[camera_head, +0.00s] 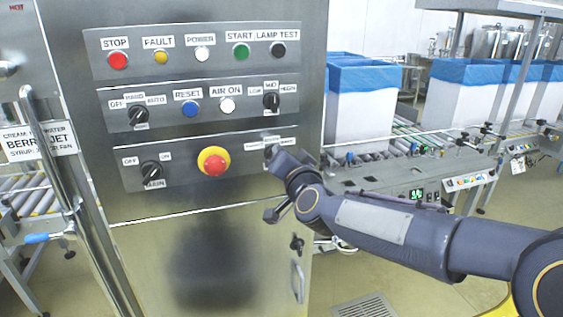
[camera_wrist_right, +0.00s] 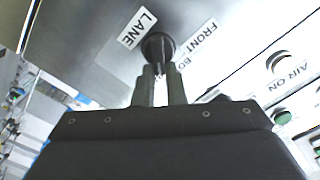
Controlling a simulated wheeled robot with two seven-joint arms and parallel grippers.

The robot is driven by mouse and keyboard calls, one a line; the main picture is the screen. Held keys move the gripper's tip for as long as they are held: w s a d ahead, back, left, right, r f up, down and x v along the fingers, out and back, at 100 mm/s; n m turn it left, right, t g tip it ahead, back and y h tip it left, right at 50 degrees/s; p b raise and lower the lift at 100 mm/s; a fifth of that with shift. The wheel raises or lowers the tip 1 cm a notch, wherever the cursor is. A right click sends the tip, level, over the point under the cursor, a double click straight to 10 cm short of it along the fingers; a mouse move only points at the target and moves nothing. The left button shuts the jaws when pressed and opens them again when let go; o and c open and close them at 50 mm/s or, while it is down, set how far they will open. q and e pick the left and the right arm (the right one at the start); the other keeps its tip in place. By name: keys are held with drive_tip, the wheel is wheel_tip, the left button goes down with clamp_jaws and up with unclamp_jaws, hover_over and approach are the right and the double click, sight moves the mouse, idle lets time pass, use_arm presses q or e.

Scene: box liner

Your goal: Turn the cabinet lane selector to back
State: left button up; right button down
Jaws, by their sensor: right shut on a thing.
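The lane selector is a black rotary knob (camera_wrist_right: 158,44) with a "LANE" label (camera_wrist_right: 138,28) beside it and a label strip beginning "FRONT" (camera_wrist_right: 197,48) on its other side. My right gripper (camera_wrist_right: 160,72) is shut on the knob, one finger on each side. In the head view my right gripper (camera_head: 273,154) reaches the right end of the bottom panel row on the steel cabinet (camera_head: 215,222) and largely hides the knob. Which position the knob points to is not clear. My left gripper is not in view.
Close by on the panel are a red emergency button (camera_head: 214,163), a mode knob (camera_head: 152,172) and a speed knob (camera_head: 271,101). A roller conveyor (camera_head: 395,150) with blue-lined white boxes (camera_head: 362,105) runs behind at right. A door handle (camera_head: 50,150) stands at left.

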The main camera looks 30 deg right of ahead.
drive_tip(key=shift+m, duration=0.3)
idle(0.4)
drive_tip(key=c, duration=1.5)
unclamp_jaws()
drive_tip(key=v, duration=0.8)
drive_tip(key=shift+d, duration=0.15)
